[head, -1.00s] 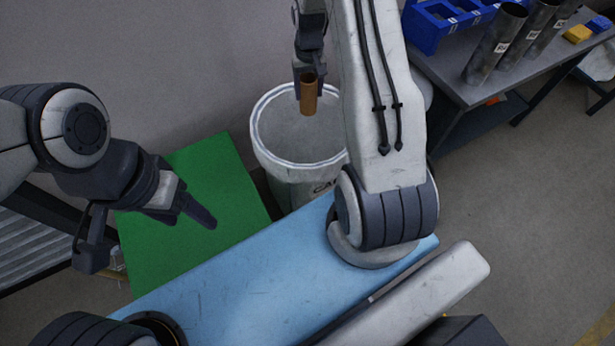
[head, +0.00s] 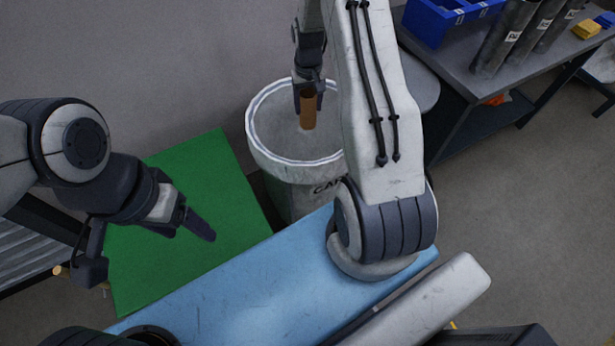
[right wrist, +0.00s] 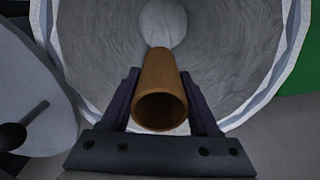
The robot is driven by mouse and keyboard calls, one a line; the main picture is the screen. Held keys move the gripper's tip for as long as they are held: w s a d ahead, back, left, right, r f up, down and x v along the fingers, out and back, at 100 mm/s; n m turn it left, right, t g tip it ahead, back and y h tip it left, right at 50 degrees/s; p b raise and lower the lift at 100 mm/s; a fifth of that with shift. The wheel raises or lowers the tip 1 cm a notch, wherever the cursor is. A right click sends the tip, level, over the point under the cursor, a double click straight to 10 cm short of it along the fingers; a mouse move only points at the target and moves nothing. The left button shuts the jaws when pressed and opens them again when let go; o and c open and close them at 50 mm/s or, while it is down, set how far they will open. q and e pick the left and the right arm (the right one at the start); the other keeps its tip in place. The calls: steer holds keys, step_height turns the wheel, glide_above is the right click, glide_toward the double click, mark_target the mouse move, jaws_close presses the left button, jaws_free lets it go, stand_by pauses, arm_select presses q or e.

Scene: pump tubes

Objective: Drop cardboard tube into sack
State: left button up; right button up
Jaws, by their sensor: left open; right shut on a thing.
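The brown cardboard tube (head: 308,112) is held upright in my right gripper (head: 307,94), over the open mouth of the sack. In the right wrist view, the tube (right wrist: 160,85) sits between the two dark fingers of the right gripper (right wrist: 163,100), its near end open toward the camera. The round grey-white sack (head: 262,140) has a pale rim and partly hidden dark lettering on its side. My left gripper (head: 195,225) is open and empty above the green surface.
A green surface (head: 190,180) lies left of the sack. A grey table (head: 475,75) at the upper right holds a blue bin (head: 435,22), several dark metal tubes (head: 508,40) and a yellow block (head: 586,30).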

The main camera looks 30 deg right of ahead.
steer(key=o, duration=1.4)
step_height(320, 180, up, 11)
steer(key=shift+f+p, duration=0.2)
steer(key=shift+p, duration=0.5)
